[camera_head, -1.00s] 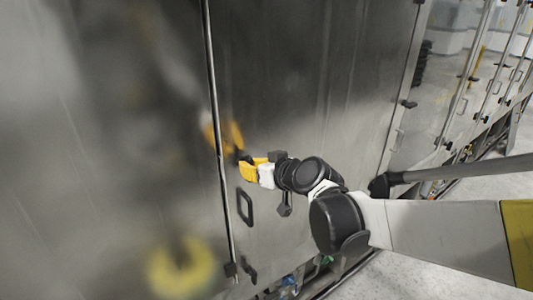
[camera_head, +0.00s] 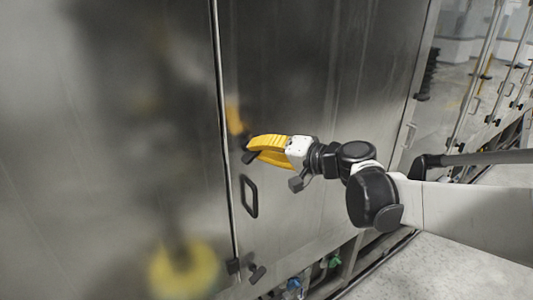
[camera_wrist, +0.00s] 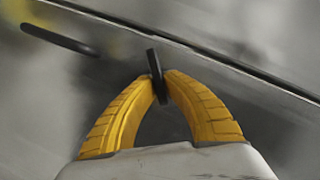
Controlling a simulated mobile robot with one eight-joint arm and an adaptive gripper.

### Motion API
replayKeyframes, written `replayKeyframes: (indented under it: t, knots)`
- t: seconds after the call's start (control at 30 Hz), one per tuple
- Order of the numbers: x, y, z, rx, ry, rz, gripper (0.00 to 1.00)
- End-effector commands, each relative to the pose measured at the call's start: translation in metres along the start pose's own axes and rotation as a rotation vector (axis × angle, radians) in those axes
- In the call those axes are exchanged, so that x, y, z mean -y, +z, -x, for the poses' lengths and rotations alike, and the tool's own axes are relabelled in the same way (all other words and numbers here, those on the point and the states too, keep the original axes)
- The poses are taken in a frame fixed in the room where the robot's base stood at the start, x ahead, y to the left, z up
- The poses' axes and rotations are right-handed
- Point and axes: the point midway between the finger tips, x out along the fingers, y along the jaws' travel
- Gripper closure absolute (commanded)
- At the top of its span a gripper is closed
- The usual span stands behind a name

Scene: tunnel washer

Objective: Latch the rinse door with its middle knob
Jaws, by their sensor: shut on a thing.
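The rinse door (camera_head: 310,90) is a tall stainless steel panel that looks flush beside the seam. Its middle knob (camera_wrist: 153,60) is a thin dark bar just below the seam in the wrist view. My gripper (camera_wrist: 160,86) is shut on the knob, with a yellow fingertip on each side. In the wrist view the bar stands nearly upright, crosswise to the slanted seam. In the head view my gripper (camera_head: 250,155) is at the door's left edge, and its fingers largely hide the knob.
A black pull handle (camera_head: 249,196) sits below my gripper, and shows at the upper left in the wrist view (camera_wrist: 60,40). A lower dark knob (camera_head: 257,273) is near the door's bottom. Pipes and valves (camera_head: 294,286) lie below. Open floor (camera_head: 445,265) is at right.

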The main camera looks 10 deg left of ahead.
Motion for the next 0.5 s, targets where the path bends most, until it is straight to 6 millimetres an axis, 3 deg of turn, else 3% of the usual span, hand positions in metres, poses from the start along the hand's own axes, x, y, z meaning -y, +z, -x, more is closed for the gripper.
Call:
replayKeyframes:
  t: [0.5]
  knots:
    - [-0.0076, 0.0029, -0.0012, 0.001, -0.158, -0.384, 1.00]
